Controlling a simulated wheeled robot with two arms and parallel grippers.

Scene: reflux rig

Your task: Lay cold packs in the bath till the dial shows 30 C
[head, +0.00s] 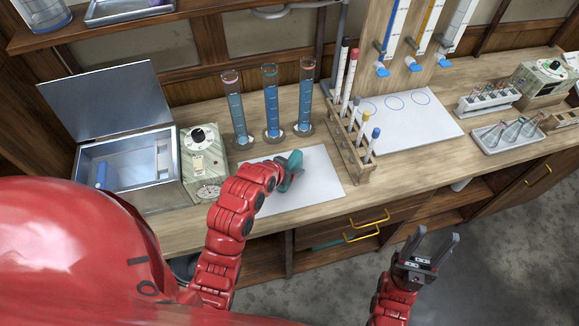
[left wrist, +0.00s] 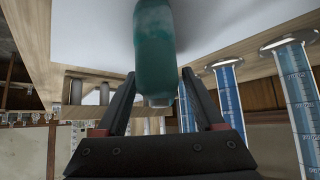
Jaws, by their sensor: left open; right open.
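The open metal bath (head: 128,152) stands at the left of the bench with its lid raised. A blue piece (head: 101,175) shows inside it at the left and a pale piece (head: 162,160) at the right. Beside it a control box carries a round dial (head: 207,192), whose reading is too small to tell. A teal pack (head: 291,163) is at the white sheet, at my left gripper (head: 284,177). In the left wrist view the teal pack (left wrist: 156,50) lies between the spread fingers of that gripper (left wrist: 158,88). My right gripper (head: 428,245) is open and empty, in front of the bench.
Several blue-filled cylinders (head: 271,100) stand behind the white sheet (head: 318,187). A wooden rack of capped tubes (head: 352,145) stands right of it. Further right are a second sheet (head: 420,125), a vial rack (head: 488,98) and a flask tray (head: 507,136). Yellow-handled drawers (head: 365,222) lie below.

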